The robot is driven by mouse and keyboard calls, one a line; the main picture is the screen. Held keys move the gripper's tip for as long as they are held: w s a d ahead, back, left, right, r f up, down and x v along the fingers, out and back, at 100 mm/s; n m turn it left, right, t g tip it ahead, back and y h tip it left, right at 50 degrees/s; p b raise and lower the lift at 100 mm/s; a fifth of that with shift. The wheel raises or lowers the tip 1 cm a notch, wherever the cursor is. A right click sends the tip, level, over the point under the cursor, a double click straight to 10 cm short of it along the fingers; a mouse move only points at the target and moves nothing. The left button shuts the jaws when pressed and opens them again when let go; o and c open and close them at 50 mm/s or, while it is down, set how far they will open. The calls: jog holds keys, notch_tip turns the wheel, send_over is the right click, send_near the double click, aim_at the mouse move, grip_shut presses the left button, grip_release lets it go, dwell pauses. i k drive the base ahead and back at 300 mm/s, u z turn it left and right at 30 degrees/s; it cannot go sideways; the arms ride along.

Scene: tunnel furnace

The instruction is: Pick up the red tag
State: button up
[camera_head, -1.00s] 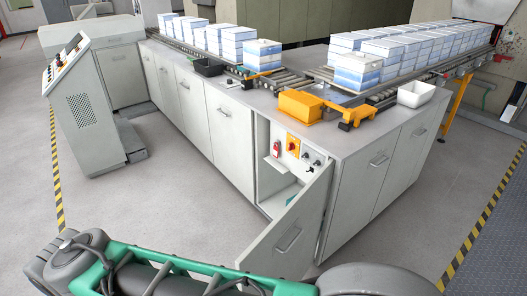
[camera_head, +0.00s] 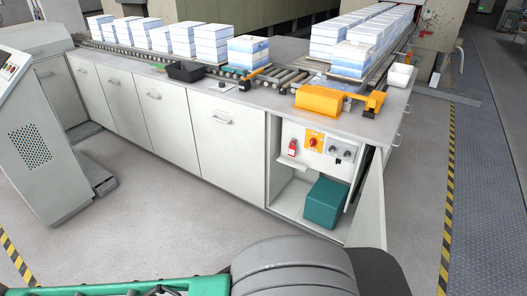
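The red tag (camera_head: 292,147) is small and hangs upright inside the open cabinet, near the left of its upper part. It is just left of an orange plate with a red rotary switch (camera_head: 313,142). The cabinet door (camera_head: 369,205) stands open at the right and is seen nearly edge-on. My arm crosses the bottom of the view, in front of and below the cabinet. My gripper is out of view.
A teal box (camera_head: 325,203) stands on the cabinet floor. Grey knobs (camera_head: 340,152) sit right of the switch. A control console (camera_head: 40,140) stands at the left. Above are an orange device (camera_head: 318,100), a black bin (camera_head: 185,71) and a white bin (camera_head: 401,75). Floor before the cabinet is clear.

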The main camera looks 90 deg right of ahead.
aim_at(291, 149)
jog(key=i, duration=0.35)
jog(key=z, duration=3.55)
jog(key=i, duration=1.9)
jog(key=u, duration=2.15)
